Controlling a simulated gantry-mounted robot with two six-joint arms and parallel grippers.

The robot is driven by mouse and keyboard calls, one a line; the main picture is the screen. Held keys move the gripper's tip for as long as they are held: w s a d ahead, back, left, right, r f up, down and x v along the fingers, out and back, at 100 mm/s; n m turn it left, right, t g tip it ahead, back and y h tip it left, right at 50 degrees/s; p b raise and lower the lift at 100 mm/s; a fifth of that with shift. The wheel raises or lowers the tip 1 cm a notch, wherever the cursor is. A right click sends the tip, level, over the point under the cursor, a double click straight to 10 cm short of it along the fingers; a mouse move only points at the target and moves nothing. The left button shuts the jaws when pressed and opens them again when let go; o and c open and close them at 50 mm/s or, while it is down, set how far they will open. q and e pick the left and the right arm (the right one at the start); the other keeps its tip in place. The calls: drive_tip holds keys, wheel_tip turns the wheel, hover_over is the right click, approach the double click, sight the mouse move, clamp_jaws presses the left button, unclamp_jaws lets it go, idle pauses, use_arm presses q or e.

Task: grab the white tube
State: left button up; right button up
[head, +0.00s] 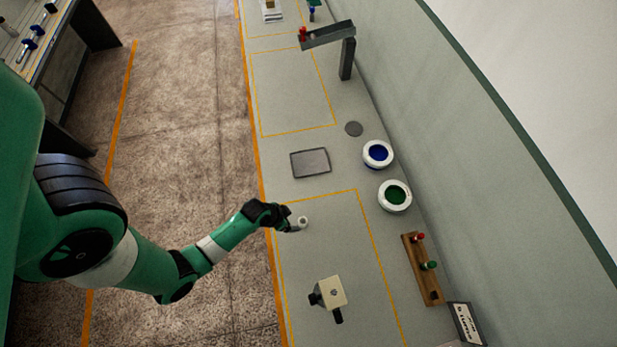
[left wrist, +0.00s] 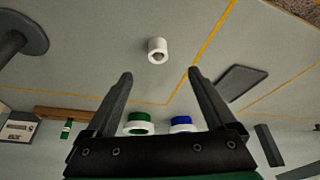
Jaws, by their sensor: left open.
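The white tube (head: 303,221) is small and stands on the grey bench inside the lower yellow-outlined area. In the left wrist view the white tube (left wrist: 157,50) shows its round open end, just beyond the fingertips and centred between them. My left gripper (head: 291,224) is right beside the tube, on its left in the head view. In the wrist view its two fingers (left wrist: 159,73) are spread with nothing between them. I cannot tell the exact gap to the tube. My right gripper is not in view.
A cream block with black parts (head: 331,292) stands lower on the bench. White-rimmed green (head: 395,196) and blue (head: 377,154) containers stand to the right. A wooden rack (head: 423,269) is near the wall. A flat grey plate (head: 310,163) lies above the tube's area.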

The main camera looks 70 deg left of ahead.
use_arm(q)
drive_tip(key=b, duration=0.5)
approach(306, 222)
drive_tip(key=shift+s+a+f, duration=0.1)
drive_tip(key=shift+a+f, duration=0.1)
drive_tip(key=shift+f, duration=0.3)
drive_tip(key=shift+s+a+f, duration=0.1)
drive_tip(key=shift+a+f, duration=0.1)
drive_tip(key=shift+f, duration=0.35)
drive_tip(key=shift+w+a+f+b, duration=0.1)
drive_tip(key=shift+w+f+b, duration=0.25)
drive_tip(key=shift+b, duration=0.1)
drive_tip(key=b+x, duration=0.3)
drive_tip(key=x, duration=0.1)
drive_tip(key=shift+w+f, duration=0.35)
drive_tip(key=shift+f, duration=0.05)
drive_tip(key=c, duration=1.4)
